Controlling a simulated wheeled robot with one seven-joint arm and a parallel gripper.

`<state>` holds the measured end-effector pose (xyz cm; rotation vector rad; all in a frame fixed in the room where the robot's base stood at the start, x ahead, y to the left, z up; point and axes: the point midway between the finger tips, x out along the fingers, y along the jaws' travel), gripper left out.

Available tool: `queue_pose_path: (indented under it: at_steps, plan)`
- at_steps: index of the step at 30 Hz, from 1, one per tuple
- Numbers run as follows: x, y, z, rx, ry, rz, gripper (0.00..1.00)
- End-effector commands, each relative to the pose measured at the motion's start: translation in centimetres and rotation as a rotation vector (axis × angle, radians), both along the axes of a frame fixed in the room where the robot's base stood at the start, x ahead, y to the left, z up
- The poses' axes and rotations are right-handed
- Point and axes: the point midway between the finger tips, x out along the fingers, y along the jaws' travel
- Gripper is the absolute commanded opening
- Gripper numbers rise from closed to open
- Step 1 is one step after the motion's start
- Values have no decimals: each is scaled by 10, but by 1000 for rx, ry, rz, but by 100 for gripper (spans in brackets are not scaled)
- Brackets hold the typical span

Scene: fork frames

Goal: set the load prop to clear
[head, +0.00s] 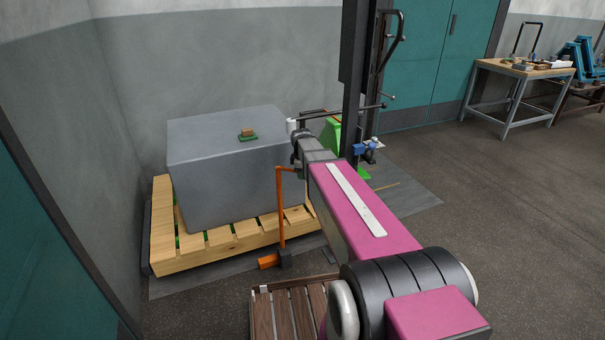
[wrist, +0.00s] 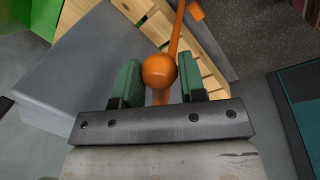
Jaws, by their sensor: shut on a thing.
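The load prop is an orange post (head: 281,210) that stands upright beside the pallet's right front part. A dark block and an orange foot (head: 268,262) are at its base on the floor. Its top bends right toward my wrist. In the wrist view, its round orange knob (wrist: 159,70) sits between the green pads of my gripper (wrist: 161,80), which is shut on it. The orange rod (wrist: 177,30) runs away beyond the knob. In the head view my arm hides most of the gripper and the knob.
A slatted wooden surface (head: 290,312) lies low in front. A dark mast (head: 352,90) stands behind my arm. Floor at right is open.

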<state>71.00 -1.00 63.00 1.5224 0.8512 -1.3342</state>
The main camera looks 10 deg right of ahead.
Motion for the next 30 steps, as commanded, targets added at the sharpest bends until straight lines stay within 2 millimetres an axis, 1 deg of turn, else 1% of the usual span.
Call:
queue_pose_path:
  at_steps: [8, 9, 11, 12, 19, 23, 26, 30]
  plan:
    - [3, -1, 1, -3, -6, 3, 0]
    - [3, -1, 1, -3, -7, 3, 41]
    - [3, -1, 1, -3, -7, 3, 61]
    - [3, -1, 0, -3, -6, 3, 62]
    - [2, -1, 0, -2, -5, 2, 62]
    - [1, 0, 6, -2, -5, 1, 62]
    - [-2, 1, 16, -2, -6, 2, 62]
    - [-6, 2, 38, -2, -7, 2, 62]
